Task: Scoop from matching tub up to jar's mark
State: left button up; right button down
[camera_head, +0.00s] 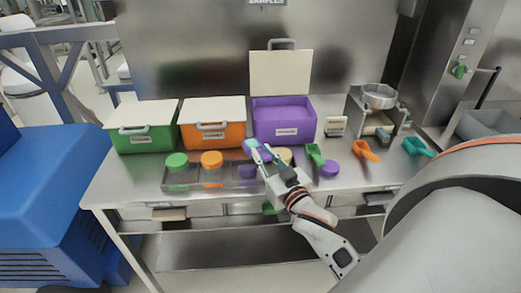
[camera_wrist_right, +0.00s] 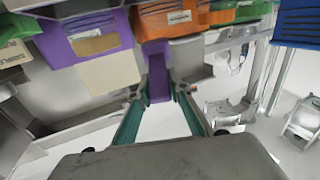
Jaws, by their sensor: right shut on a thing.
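A purple lid (camera_head: 329,168) lies on the table to the right. My right gripper (camera_head: 259,150) is above the tray, in front of the tubs, shut on a purple scoop, which also shows between the fingers in the right wrist view (camera_wrist_right: 157,70). The scoop's bowl is not clear. My left gripper is not in view.
Closed green (camera_head: 146,137) and orange (camera_head: 213,134) tubs stand left. Green-lidded (camera_head: 177,170) and orange-lidded (camera_head: 211,168) jars share the clear tray (camera_head: 194,188). Green (camera_head: 316,154), orange (camera_head: 366,150) and teal (camera_head: 416,147) scoops lie right, before a metal device with a round pan (camera_head: 379,97).

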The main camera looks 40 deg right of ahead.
jog(key=shift+s+a+n+b, duration=0.15)
jog(key=shift+n+b, duration=0.15)
jog(key=shift+n, duration=0.2)
jog(key=shift+a+r+n+b, duration=0.1)
jog(key=shift+n+b, duration=0.2)
jog(key=shift+n, duration=0.3)
jog(key=n, duration=0.2)
jog(key=n+b, duration=0.1)
jog(key=shift+a+r+n, duration=0.1)
jog(key=shift+a+n, duration=0.25)
jog(key=shift+n, duration=0.05)
pick_arm(q)
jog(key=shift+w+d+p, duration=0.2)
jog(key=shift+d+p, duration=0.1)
jog(key=shift+p, duration=0.35)
pick_arm(e)
jog(key=n, duration=0.3)
jog(key=a+f+n, duration=0.1)
jog(key=n, duration=0.5)
jog(key=shift+w+a+f, duration=0.35)
jog(key=shift+f, duration=0.05)
